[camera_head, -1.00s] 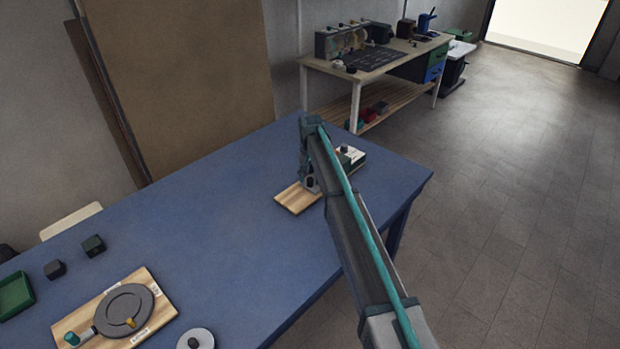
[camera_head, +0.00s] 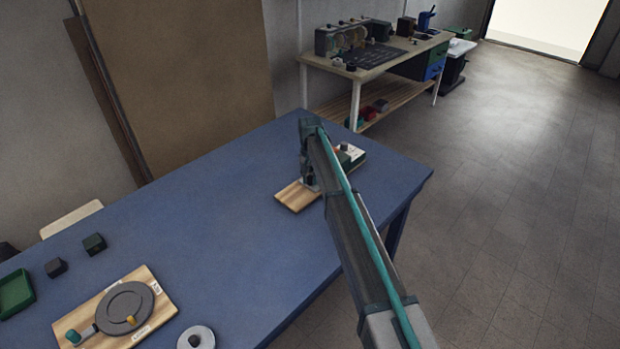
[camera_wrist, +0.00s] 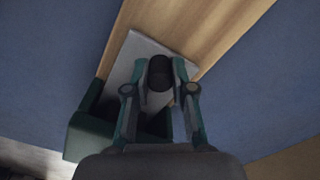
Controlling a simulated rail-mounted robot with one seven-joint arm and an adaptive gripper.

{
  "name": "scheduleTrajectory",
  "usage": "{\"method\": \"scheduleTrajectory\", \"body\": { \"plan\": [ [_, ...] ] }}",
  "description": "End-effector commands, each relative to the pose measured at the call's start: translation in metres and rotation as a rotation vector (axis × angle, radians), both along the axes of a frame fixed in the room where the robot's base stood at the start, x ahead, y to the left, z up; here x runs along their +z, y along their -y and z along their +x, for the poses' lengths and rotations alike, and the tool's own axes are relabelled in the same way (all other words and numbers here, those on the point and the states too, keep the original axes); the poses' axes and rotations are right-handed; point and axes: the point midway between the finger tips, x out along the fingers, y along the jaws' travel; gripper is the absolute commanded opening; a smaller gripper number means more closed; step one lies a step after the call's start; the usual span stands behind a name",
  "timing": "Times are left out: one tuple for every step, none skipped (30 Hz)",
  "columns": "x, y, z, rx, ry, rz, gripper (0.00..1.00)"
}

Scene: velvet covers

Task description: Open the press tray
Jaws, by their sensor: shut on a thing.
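The press stands on a wooden board (camera_head: 296,196) at the far right of the blue table. Its green and white body (camera_head: 352,156) is partly hidden behind my arm. In the wrist view, a light grey plate (camera_wrist: 135,55) lies over the wooden board (camera_wrist: 190,25), beside a dark green housing (camera_wrist: 88,135). A black knob (camera_wrist: 160,72) stands on or in front of the plate. My gripper (camera_wrist: 160,88) is shut on this knob, with a finger on each side. In the head view, my arm hides most of the grip. I cannot tell how far the tray is out.
A wooden board (camera_head: 75,322) with a round dark plate (camera_head: 124,308) is at the table's near left. A grey disc (camera_head: 196,338), small dark blocks (camera_head: 94,244) and a green tray (camera_head: 14,294) are nearby. The middle of the blue table (camera_head: 225,215) is clear.

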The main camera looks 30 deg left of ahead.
Motion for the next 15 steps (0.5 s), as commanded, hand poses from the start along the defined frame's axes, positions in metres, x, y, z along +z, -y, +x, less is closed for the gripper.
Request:
{"method": "scheduleTrajectory", "body": {
  "plan": [
    [0.000, 0.000, 0.000, 0.000, 0.000, 0.000, 0.00],
    [0.000, 0.000, -0.001, 0.000, 0.000, 0.000, 0.00],
    [0.000, -0.001, -0.004, 0.001, 0.000, 0.000, 0.00],
    [0.000, -0.002, -0.007, 0.001, 0.000, 0.000, 0.00],
    [0.000, -0.003, -0.010, 0.001, 0.000, 0.000, 0.00],
    [0.000, -0.004, -0.016, 0.001, 0.000, 0.000, 0.00],
    [-0.001, -0.005, -0.022, 0.001, 0.000, 0.000, 0.00],
    [-0.001, -0.007, -0.028, 0.002, 0.000, 0.000, 0.00],
    [-0.001, -0.009, -0.038, 0.003, 0.000, 0.000, 0.00],
    [-0.001, -0.012, -0.045, 0.003, 0.000, 0.000, 0.00],
    [-0.001, -0.014, -0.053, 0.003, 0.000, 0.001, 0.00],
    [-0.001, -0.017, -0.063, 0.003, 0.000, 0.001, 0.00],
    [-0.001, -0.019, -0.071, 0.003, 0.000, 0.001, 0.00],
    [-0.001, -0.022, -0.078, 0.003, 0.000, 0.001, 0.00],
    [0.000, -0.024, -0.086, 0.003, 0.000, 0.001, 0.00]
  ]
}}
